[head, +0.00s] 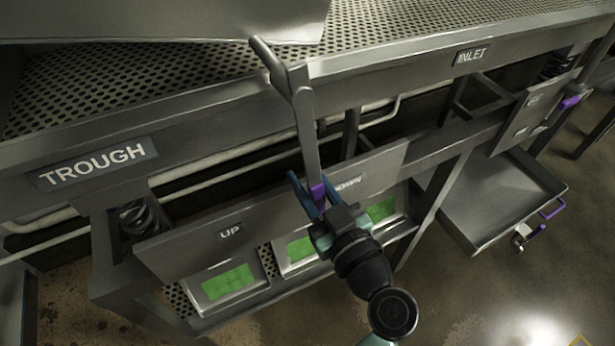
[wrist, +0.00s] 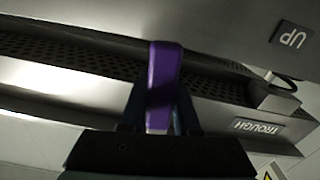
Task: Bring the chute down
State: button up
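A long grey metal lever (head: 308,130) hangs in front of the perforated table and ends in a purple grip (head: 317,193). The grip also shows in the wrist view (wrist: 163,75), pointing away from my gripper's palm. My gripper (head: 310,185) has its blue fingers on either side of the purple grip, with a gap visible at the left finger; it looks open. An UP plate (head: 230,231) sits left of the grip, and a second plate (head: 347,183), too small to read surely, sits right. A smooth sloping sheet (head: 160,18) at upper left may be the chute.
The table's front rail bears TROUGH (head: 98,164) and INLET (head: 470,56) plates. Below are trays with green contents (head: 228,281). A drawer (head: 500,200) with a purple handle stands out at right. Open floor lies at lower right.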

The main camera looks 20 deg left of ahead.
grip_shut()
dwell(0.9)
jog(key=w+d+n+b, duration=0.1)
jog(key=b, duration=0.2)
jog(key=w+d+r+n+b, duration=0.1)
jog(key=b, duration=0.3)
jog(key=w+d+n+b, duration=0.1)
jog(key=w+b, duration=0.1)
jog(key=b, duration=0.1)
jog(key=shift+d+r, duration=0.15)
jog(key=shift+r, duration=0.2)
jog(key=o, duration=0.8)
grip_release()
jog(key=shift+w, duration=0.1)
jog(key=shift+c, duration=0.2)
jog(key=shift+f, duration=0.1)
